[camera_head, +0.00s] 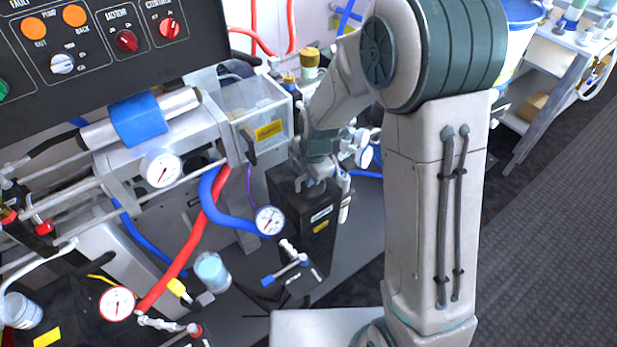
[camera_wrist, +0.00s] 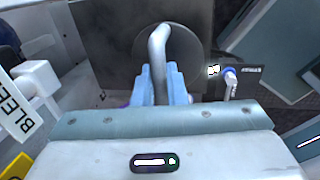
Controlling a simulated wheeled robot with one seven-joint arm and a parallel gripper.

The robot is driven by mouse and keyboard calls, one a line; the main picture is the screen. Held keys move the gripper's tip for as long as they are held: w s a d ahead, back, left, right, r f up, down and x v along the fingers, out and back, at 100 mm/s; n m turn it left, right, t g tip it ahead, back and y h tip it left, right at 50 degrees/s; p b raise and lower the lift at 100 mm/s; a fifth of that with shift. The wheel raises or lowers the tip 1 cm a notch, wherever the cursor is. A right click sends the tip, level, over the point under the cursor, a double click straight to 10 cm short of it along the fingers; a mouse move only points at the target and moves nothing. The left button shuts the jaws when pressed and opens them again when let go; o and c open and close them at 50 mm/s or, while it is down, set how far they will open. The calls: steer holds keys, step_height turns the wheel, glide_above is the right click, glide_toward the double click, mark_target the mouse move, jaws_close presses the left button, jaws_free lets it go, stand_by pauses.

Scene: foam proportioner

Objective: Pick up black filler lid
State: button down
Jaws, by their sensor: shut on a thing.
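The black filler lid (camera_wrist: 186,52) shows in the wrist view as a dark round disc with a pale curved handle (camera_wrist: 158,38). My gripper (camera_wrist: 161,82) has its two blue fingers shut on the handle, one on each side. The lid is over the dark top of the black tank (camera_wrist: 110,45); I cannot tell whether it touches the tank. In the head view my gripper (camera_head: 314,180) points down at the top of the black tank (camera_head: 306,235), and my gripper and arm hide most of the lid.
A clear box (camera_head: 256,112) with a yellow label stands left of my gripper. A blue hose (camera_head: 215,205) and a gauge (camera_head: 270,220) are close in front of the tank. In the wrist view, a white fitting with a BLEED tag (camera_wrist: 22,108) is at left.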

mark_target(311, 187)
steer(key=r, duration=0.2)
steer(key=s, duration=0.1)
steer(key=shift+d+r, duration=0.35)
steer(key=shift+r, duration=0.05)
steer(key=s+d+b, duration=0.6)
steer(key=s+d, duration=0.3)
steer(key=s, duration=0.4)
steer(key=shift+s+d, duration=0.25)
steer(key=shift+s, duration=0.1)
